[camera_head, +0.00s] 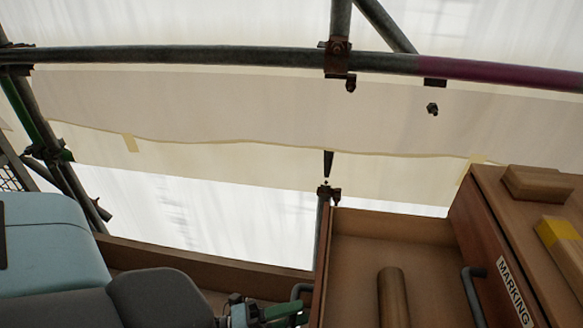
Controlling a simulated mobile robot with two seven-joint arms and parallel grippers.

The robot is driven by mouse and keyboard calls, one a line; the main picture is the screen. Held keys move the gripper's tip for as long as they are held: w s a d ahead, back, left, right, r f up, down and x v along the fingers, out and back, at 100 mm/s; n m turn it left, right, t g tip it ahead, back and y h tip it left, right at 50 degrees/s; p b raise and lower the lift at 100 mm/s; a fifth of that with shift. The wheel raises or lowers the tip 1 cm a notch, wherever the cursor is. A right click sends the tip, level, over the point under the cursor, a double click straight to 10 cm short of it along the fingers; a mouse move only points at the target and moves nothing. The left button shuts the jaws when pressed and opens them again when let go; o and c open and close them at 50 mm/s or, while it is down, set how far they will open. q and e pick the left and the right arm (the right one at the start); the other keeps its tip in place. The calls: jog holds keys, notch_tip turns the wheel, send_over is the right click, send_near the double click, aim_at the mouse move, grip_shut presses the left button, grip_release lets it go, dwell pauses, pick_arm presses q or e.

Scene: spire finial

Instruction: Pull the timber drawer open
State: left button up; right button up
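The timber drawer (395,226) stands well out from the cabinet at the lower right, so I look down into it. A brown wooden cylinder (393,298) lies inside. Its narrow front panel (322,262) faces left and carries a dark bent handle (301,290). My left gripper (284,312), with green fingers, is at the bottom edge, right by that handle. The fingers are small and partly cut off, so I cannot tell whether they close around the handle. My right gripper is not in view.
The cabinet (497,195) at the right has another front labelled MARKING with a dark handle (471,285). Wooden blocks (537,184) lie on its top, one with yellow. Scaffold tubes (200,55) and white sheeting (230,110) stand behind. A timber board (190,262) runs along the lower left.

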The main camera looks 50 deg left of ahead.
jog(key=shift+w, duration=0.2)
pick_arm(q)
jog(key=shift+s+a, duration=0.1)
jog(key=shift+s, duration=0.1)
jog(key=v, duration=0.7)
jog(key=shift+s, duration=0.15)
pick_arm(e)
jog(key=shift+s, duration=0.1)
pick_arm(q)
jog(key=shift+a, duration=0.1)
